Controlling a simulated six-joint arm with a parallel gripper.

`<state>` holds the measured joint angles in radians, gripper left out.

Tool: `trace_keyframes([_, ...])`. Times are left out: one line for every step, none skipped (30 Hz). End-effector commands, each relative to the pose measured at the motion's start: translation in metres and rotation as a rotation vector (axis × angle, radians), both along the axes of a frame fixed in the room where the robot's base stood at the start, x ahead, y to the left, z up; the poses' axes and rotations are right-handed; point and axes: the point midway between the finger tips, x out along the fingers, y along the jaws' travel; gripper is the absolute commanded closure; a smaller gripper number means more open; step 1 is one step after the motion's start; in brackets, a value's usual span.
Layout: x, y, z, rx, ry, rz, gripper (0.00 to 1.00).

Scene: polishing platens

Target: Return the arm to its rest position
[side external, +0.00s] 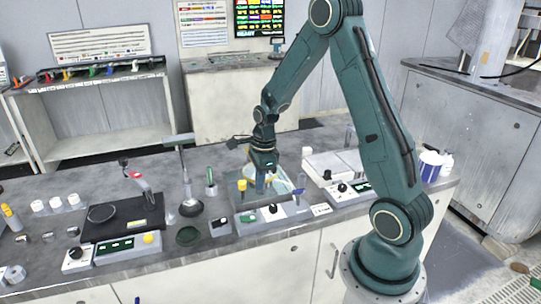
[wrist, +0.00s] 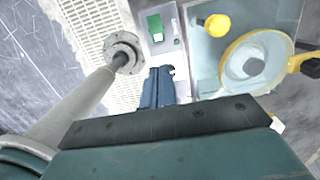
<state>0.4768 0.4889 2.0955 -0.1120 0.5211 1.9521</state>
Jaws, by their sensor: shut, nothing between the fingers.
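My teal arm rises from its round base at the right of the bench in the side external view and bends over the bench. My gripper (side external: 262,187) points down, low over the middle polishing machine (side external: 247,203). In the wrist view my gripper's blue fingers (wrist: 158,80) are together with nothing between them. The yellow-ringed platen (wrist: 229,68) lies to the right of the fingers in the wrist view. In the side external view my gripper partly hides this platen. I cannot tell whether the fingertips touch the machine.
A grey post (wrist: 85,98) on a flange stands left of the fingers. A yellow knob (wrist: 217,25) is close to the platen. A black platen unit (side external: 122,217) and white jars (side external: 55,203) stand farther left. A white box (side external: 332,163) stands right. Space above the bench is mostly open.

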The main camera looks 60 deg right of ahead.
Motion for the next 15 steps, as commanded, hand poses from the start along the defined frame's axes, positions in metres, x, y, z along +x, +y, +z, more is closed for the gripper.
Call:
trace_keyframes([0.0, -0.001, 0.007, -0.001, -0.004, 0.0, 1.0])
trace_keyframes([-0.001, -0.002, 0.01, -0.001, -0.003, 0.0, 1.0])
trace_keyframes([-0.002, -0.003, 0.015, -0.001, -0.003, 0.0, 1.0])
trace_keyframes([-0.002, -0.003, 0.018, -0.002, -0.004, 0.001, 1.0])
trace_keyframes([-0.002, -0.003, 0.02, -0.002, -0.003, 0.001, 1.0])
trace_keyframes([-0.003, -0.004, 0.023, -0.001, -0.002, 0.001, 1.0])
trace_keyframes([-0.003, -0.004, 0.025, -0.001, -0.002, 0.001, 1.0])
trace_keyframes([-0.004, -0.004, 0.027, -0.002, -0.003, 0.001, 1.0])
trace_keyframes([-0.004, -0.004, 0.029, -0.001, -0.002, 0.001, 1.0])
trace_keyframes([-0.004, -0.005, 0.03, -0.001, -0.002, 0.001, 1.0])
trace_keyframes([-0.004, -0.005, 0.031, 0.0, -0.001, 0.001, 1.0])
trace_keyframes([-0.005, -0.005, 0.031, 0.0, -0.001, 0.001, 1.0])
trace_keyframes([-0.005, -0.005, 0.031, 0.0, 0.0, 0.001, 1.0])
trace_keyframes([-0.005, -0.005, 0.032, 0.0, 0.0, 0.001, 1.0])
trace_keyframes([-0.005, -0.005, 0.032, 0.0, 0.0, 0.001, 1.0])
